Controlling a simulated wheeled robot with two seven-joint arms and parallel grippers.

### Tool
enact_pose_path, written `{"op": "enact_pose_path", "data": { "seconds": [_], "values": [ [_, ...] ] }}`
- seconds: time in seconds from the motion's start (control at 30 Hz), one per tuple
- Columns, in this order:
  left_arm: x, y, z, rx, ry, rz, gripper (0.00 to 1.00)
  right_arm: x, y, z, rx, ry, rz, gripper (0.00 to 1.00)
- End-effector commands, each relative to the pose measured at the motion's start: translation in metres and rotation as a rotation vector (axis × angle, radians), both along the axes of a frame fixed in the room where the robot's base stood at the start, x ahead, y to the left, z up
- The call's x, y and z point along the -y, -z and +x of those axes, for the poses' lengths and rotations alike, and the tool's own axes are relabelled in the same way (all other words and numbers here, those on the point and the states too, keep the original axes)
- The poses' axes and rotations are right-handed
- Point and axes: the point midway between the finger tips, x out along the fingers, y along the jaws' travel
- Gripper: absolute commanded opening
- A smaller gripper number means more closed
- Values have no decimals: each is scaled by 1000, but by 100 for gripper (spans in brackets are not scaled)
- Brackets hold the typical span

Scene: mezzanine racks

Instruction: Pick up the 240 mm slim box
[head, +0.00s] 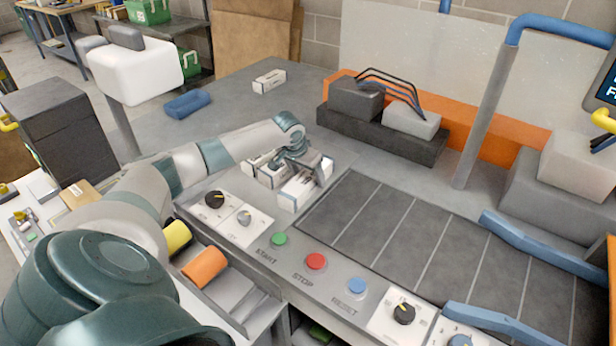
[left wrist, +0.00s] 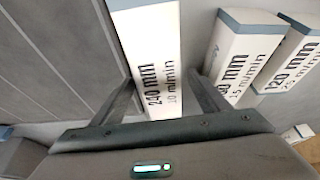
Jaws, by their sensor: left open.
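The 240 mm slim box (left wrist: 152,60) is white with a grey-blue end and printed "240 mm" and "10 m/min". In the head view this box (head: 298,194) stands on the grey worktop beside the dark conveyor, partly covered by my left gripper (head: 308,168). In the left wrist view the open fingers of the left gripper (left wrist: 162,80) sit on either side of the box, with a gap visible near the left finger. The right finger is close to the box beside it. My right gripper is not in view.
A similar box marked "15 m/min" (left wrist: 238,50) and a 120 mm box (left wrist: 290,62) stand close beside the right finger. Another white box (head: 269,81) lies further back. The dark conveyor (head: 400,235) is bare. Knobs and the red button (head: 316,261) line the front panel.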

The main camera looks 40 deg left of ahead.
Motion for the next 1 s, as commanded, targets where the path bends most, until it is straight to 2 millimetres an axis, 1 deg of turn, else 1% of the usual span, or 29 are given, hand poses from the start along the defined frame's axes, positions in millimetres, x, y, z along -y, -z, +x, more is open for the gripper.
{"op": "enact_pose_path", "data": {
  "seconds": [0.13, 0.53, 0.57, 0.6, 0.67, 0.7, 0.77, 0.8, 1.0],
  "values": [
    [0, 5, 2, 1, 0, 0, 69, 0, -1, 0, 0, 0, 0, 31],
    [0, 5, 2, 1, 1, 1, 69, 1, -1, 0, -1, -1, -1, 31],
    [0, 4, 2, 1, 1, 1, 64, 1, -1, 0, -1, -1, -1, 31],
    [0, 4, 2, 1, 0, 0, 54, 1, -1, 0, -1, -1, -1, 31],
    [0, 4, 2, 1, 0, 0, 40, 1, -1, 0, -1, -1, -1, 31],
    [0, 4, 2, 1, 0, 0, 30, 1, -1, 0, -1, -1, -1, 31],
    [0, 4, 2, 1, 0, 0, 16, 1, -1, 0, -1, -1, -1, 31],
    [0, 3, 2, 3, 0, 0, 12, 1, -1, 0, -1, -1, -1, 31],
    [0, 3, 2, 3, 0, 0, 12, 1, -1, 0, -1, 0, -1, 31]
  ]
}}
